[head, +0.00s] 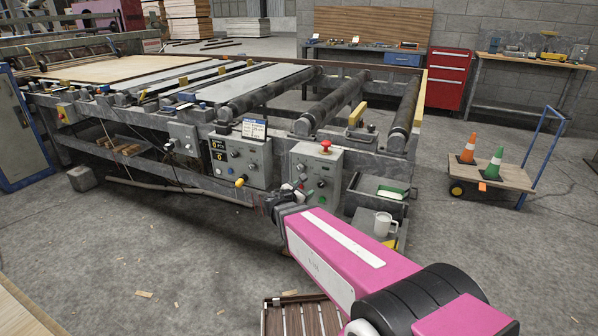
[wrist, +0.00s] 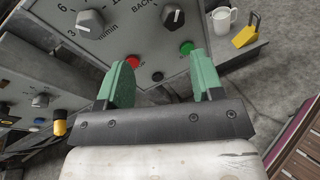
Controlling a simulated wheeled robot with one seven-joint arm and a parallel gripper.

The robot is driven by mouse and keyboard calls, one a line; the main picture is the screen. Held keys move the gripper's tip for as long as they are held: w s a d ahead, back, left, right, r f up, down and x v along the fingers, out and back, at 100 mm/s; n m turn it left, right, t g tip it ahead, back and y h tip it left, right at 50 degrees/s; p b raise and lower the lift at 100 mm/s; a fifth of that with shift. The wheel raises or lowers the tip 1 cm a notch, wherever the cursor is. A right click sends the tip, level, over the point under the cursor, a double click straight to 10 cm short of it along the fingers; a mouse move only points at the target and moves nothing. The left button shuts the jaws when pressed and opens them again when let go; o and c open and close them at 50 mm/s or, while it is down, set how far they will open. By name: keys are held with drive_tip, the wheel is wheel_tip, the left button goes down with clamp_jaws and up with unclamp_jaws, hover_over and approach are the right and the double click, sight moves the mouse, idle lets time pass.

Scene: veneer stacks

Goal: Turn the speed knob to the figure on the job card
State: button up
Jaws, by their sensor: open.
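The speed knob (wrist: 90,22) is a grey knob on a grey control panel (wrist: 150,40) in the wrist view, with "m/min" and a few figures beside it; its exact setting is not clear. A second knob (wrist: 173,19) sits to its right, near the word "BACK". My gripper (wrist: 160,60) has green fingers spread apart with nothing between them, below both knobs. In the head view my gripper (head: 289,196) is at the front of the right control box (head: 333,178). A job card (head: 254,129) stands on the left box; its writing is too small to read.
A red button (wrist: 131,62) and a green button (wrist: 186,48) are close to my fingertips. A red mushroom button (head: 326,144) tops the right box. A yellow-tipped handle (head: 240,182) juts from the left box. A white mug (head: 382,224) stands to the right.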

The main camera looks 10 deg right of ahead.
sight(299, 170)
drive_tip(key=w+a+r+n+t+y, duration=0.1)
drive_tip(key=w+a+r+n+t, duration=0.15)
drive_tip(key=a+n, duration=0.35)
drive_tip(key=shift+t, duration=0.45)
drive_tip(key=x, duration=1)
drive_tip(key=shift+d, duration=0.25)
drive_tip(key=c, duration=0.9)
